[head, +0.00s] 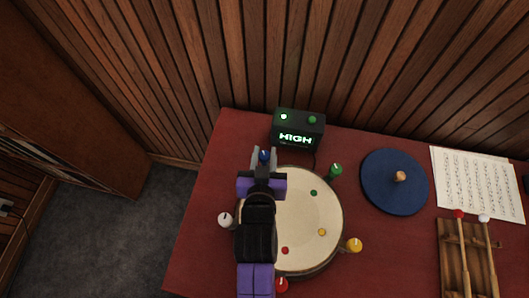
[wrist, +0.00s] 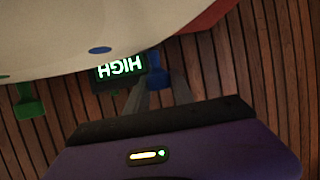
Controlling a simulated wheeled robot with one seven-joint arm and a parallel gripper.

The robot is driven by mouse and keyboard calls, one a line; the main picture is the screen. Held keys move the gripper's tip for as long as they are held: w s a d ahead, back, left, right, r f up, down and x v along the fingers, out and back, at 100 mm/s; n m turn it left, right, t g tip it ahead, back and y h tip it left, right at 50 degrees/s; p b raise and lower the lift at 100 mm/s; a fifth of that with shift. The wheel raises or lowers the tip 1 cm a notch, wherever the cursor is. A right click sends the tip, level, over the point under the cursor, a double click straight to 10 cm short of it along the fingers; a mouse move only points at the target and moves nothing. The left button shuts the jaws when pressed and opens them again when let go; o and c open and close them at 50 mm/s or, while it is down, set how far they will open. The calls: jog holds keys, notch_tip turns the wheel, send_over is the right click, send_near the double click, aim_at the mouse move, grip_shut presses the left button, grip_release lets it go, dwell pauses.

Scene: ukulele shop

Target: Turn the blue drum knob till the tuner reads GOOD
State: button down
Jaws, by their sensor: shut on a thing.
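The tuner (head: 298,130) is a dark green box at the back of the table, and its lit display reads HIGH. It also shows upside down in the wrist view (wrist: 121,70). The cream drum (head: 300,215) lies in front of it. The blue knob (head: 264,155) is at the drum's back left rim. My gripper (head: 264,158) is over that rim with its fingers on either side of the blue knob, shut on it. In the wrist view the blue knob (wrist: 155,75) shows partly, behind the grey fingers (wrist: 158,85).
Other knobs stand around the drum: green (head: 336,170), white (head: 225,219), yellow (head: 354,245) and red (head: 281,285). A blue disc (head: 385,190) with a wooden knob, sheet music (head: 477,180) and a wooden rack (head: 455,265) with two mallets lie to the right.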

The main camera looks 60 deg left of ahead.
jog(key=shift+n+g+y, duration=0.5)
jog(key=shift+n+g, duration=0.1)
jog(key=shift+f+n+g+y+b, duration=0.15)
jog(key=shift+n+g+y+b, duration=0.15)
jog(key=shift+n+g+b, duration=0.45)
jog(key=n+g+b, duration=0.1)
jog(key=g+b, duration=0.1)
jog(key=b, duration=0.1)
jog(key=shift+w+n, duration=0.1)
jog(key=shift+n, duration=0.25)
jog(key=shift+n+g+y+b, duration=0.3)
jog(key=shift+n+g+b, duration=0.3)
jog(key=shift+b, duration=0.5)
jog(key=shift+g, duration=0.45)
jog(key=c, duration=1.1)
grip_release()
jog(key=shift+d+r+b, duration=0.1)
jog(key=shift+r+b, duration=0.1)
jog(key=shift+b, duration=0.1)
